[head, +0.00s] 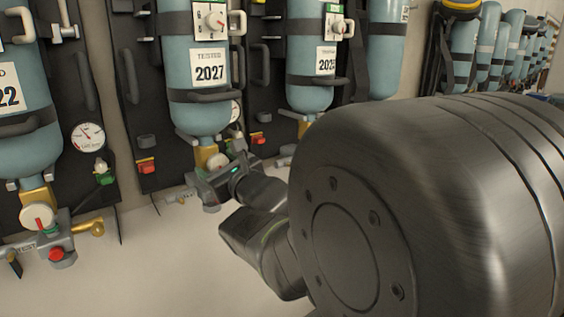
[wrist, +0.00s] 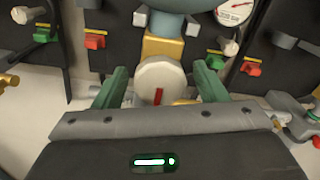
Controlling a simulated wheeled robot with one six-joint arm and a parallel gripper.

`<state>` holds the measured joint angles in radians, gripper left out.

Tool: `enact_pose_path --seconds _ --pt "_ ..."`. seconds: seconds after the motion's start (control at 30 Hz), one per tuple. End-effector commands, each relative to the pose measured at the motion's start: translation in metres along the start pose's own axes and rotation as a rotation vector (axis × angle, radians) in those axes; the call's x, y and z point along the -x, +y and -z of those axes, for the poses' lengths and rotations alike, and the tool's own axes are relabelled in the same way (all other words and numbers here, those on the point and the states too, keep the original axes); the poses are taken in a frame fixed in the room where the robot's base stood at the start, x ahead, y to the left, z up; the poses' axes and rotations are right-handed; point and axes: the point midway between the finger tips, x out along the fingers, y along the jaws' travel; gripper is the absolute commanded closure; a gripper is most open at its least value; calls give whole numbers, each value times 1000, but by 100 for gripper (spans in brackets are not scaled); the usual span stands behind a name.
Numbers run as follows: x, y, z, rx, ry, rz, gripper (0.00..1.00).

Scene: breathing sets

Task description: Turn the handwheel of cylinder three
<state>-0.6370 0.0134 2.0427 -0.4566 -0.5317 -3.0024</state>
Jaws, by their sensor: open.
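A blue cylinder (head: 196,70) with a "TESTED 2027" label hangs upside down in the middle of the head view. No cylinder number is readable. A brass valve block (wrist: 163,47) sits below its neck. A round cream handwheel (wrist: 160,80) with a red mark faces the wrist camera; it also shows in the head view (head: 217,161). My gripper (wrist: 159,86) is open, with one green finger on each side of the handwheel. I cannot tell whether the fingers touch it. In the head view my gripper (head: 216,172) partly hides the valve.
A pressure gauge (wrist: 235,12) and red and green fittings are near the valve. A "2025" cylinder (head: 310,80) hangs to the right, and a "22" cylinder (head: 25,130) with its own handwheel (head: 37,215) to the left. My arm fills the head view's lower right.

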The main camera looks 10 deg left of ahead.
Motion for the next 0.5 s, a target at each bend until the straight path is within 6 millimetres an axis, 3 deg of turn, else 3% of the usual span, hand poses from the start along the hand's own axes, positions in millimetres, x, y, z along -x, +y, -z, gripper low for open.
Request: enact_pose_path --seconds 0.23,0.47,0.5 --pt "-1 0 0 0 0 0 34" --pt "0 0 0 0 0 0 78" --pt "0 0 0 0 0 0 79"
